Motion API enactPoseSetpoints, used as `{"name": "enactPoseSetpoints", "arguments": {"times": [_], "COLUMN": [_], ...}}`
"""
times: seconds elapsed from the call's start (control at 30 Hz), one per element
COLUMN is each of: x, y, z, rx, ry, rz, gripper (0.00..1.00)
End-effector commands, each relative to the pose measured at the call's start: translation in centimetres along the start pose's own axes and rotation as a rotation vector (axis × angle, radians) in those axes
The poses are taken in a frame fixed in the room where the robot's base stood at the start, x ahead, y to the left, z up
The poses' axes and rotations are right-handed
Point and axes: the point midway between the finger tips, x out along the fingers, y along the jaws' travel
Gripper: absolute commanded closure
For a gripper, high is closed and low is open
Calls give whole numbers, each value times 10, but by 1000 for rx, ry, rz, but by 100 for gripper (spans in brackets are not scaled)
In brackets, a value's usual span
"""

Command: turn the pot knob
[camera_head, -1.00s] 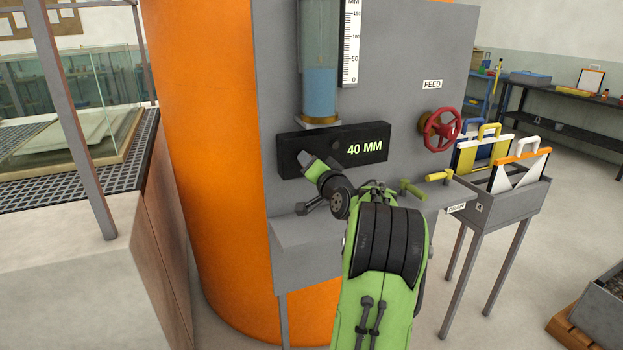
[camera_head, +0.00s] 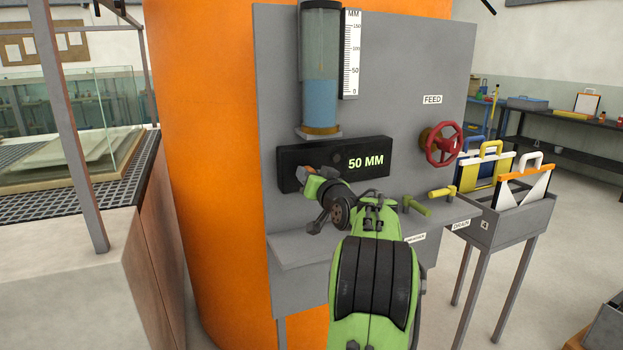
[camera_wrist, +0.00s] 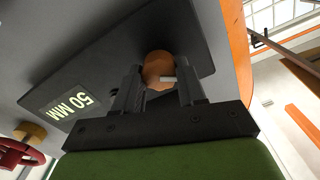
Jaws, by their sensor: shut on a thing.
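The pot knob (camera_wrist: 157,68) is a round orange knob with a white mark, on the black display box (camera_head: 290,160). In the wrist view it sits between the two dark fingers of my gripper (camera_wrist: 158,88), which is shut on it. In the head view my gripper (camera_head: 305,172) reaches the left part of the box and hides most of the knob. The box reads "50 MM" in pale green digits (camera_head: 366,161). Above it stands a clear tube (camera_head: 321,100) with blue liquid, beside a white millimetre scale (camera_head: 350,55).
A red FEED wheel (camera_head: 441,144) is on the grey panel to the right. Green and yellow handles (camera_head: 440,192) stick out above a grey ledge. A rack (camera_head: 510,215) holds coloured gate plates at the right. An orange tank (camera_head: 200,150) stands behind the panel.

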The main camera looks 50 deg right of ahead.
Motion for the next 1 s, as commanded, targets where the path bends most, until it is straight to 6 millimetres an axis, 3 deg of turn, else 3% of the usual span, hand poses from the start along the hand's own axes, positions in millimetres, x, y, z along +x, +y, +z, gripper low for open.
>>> {"name": "enactPoseSetpoints", "arguments": {"times": [0.23,0.27,0.4,0.77,0.87,1.0], "x": [0,0,0,-8,-27,-68], "y": [1,1,1,1,1,2], "z": [3,3,3,0,-1,0], "rx": [4,4,4,2,3,4], "ry": [-9,-9,-7,-3,-2,-2], "rz": [2,2,1,2,5,6], "gripper": [90,57,35,35,35,35]}}
